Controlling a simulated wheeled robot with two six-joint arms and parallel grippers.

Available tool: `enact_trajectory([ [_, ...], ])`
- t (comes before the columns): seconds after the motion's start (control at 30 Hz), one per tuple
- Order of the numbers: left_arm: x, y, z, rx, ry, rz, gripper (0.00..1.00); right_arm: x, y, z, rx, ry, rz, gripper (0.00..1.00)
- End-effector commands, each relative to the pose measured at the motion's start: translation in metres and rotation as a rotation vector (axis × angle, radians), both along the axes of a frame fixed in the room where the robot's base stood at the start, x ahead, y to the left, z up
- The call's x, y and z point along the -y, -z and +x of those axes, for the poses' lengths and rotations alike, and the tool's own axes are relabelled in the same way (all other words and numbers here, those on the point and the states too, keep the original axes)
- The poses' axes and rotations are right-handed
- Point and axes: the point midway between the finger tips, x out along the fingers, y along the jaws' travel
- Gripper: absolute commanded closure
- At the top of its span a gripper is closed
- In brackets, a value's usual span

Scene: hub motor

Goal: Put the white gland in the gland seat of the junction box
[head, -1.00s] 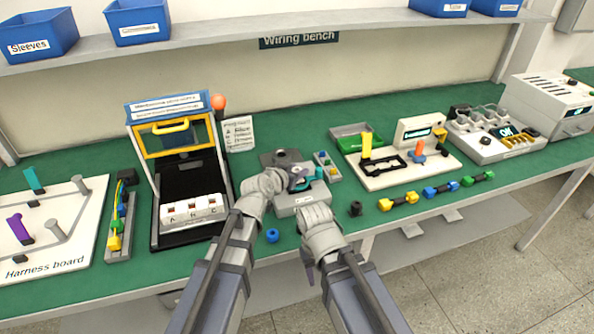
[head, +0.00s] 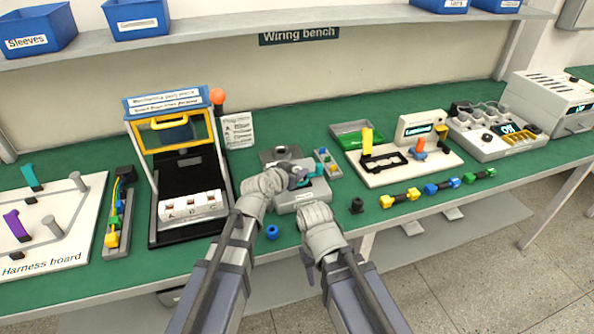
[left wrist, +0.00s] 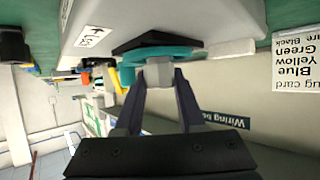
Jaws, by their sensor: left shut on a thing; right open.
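The grey junction box (head: 298,200) stands on the green bench in front of my arms. In the left wrist view its pale wall (left wrist: 205,20) fills the top, with a black hexagonal seat (left wrist: 150,40) and a teal ring (left wrist: 160,54) on it. My left gripper (head: 298,177) is at the box's upper side. It also shows in the left wrist view (left wrist: 159,85), shut on the white gland (left wrist: 158,73). The gland meets the teal ring; how deep it sits is hidden. My right gripper (head: 308,268) is open and empty at the bench's front edge.
A blue ring (head: 272,232) and a black part (head: 357,206) lie near the box. A small tray of coloured parts (head: 327,163) is right behind it. Coloured connectors (head: 400,198) lie farther right. A black-framed tester (head: 187,180) stands left.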

Motion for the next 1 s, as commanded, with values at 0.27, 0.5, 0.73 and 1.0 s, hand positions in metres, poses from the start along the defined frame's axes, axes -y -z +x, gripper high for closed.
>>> enact_trajectory([
  [0.27, 0.0, 0.0, 0.0, 0.0, 0.0, 0.0, 0.34, 0.0, 0.0, 0.0, 0.0, 0.0, 0.0, 0.5],
  [0.5, 0.0, 0.0, 0.0, 0.0, 0.0, 0.0, 0.27, 0.0, 0.0, 0.0, 0.0, 0.0, 0.0, 0.5],
  [0.73, -0.003, -0.004, -0.006, 0.0, 0.0, 0.0, 0.27, 0.0, -0.004, 0.0, 0.0, 0.0, 0.0, 0.5],
  [1.0, -0.019, -0.022, -0.037, 0.0, -0.002, 0.0, 0.27, 0.0, -0.022, 0.0, 0.0, 0.0, 0.0, 0.5],
])
